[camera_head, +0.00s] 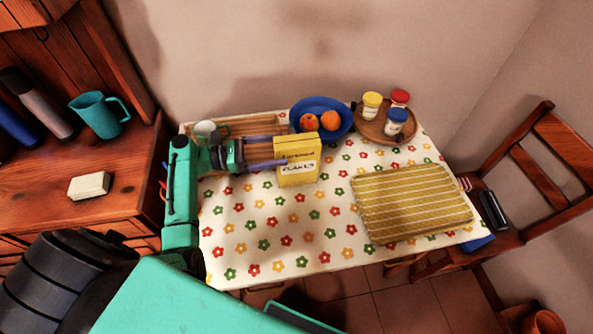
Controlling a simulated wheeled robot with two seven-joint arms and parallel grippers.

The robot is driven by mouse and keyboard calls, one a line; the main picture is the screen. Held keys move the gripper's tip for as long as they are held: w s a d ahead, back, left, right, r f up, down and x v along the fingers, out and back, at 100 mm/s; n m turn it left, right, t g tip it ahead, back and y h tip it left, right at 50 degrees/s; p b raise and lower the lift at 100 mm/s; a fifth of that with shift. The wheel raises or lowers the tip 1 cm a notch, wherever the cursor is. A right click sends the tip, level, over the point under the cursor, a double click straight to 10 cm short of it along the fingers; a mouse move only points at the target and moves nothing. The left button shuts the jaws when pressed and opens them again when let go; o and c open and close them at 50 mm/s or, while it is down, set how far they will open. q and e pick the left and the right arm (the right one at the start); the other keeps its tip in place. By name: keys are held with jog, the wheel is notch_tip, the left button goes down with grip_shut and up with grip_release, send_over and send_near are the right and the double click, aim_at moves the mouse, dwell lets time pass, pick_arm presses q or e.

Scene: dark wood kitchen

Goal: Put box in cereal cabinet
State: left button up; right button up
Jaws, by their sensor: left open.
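A yellow cereal box (298,172) with a dark-lettered label stands upright on the flowered tablecloth, near the middle of the table's back half. My left gripper (282,152) reaches in from the left at the box. Its fingers are spread, one passing at the box's far side and the other across its near left edge. Whether either finger touches the box I cannot tell. My right gripper is out of view. No cabinet marked for cereal shows; a wooden cupboard (60,195) stands at the left.
Behind the box are a blue fruit bowl (339,128), a wooden tray (264,125) and a pale cup (206,130). A round tray (378,131) holds jars. A striped yellow mat (412,203) lies at right, near a chair (540,165). The front-left tablecloth is clear.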

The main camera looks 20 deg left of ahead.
aim_at(297, 145)
pick_arm(q)
jog(key=b+x, duration=0.1)
jog(key=x, duration=0.5)
jog(key=shift+d+r, duration=0.1)
jog(key=shift+r, duration=0.1)
jog(key=c, duration=0.3)
grip_shut()
jog(key=shift+r, duration=0.1)
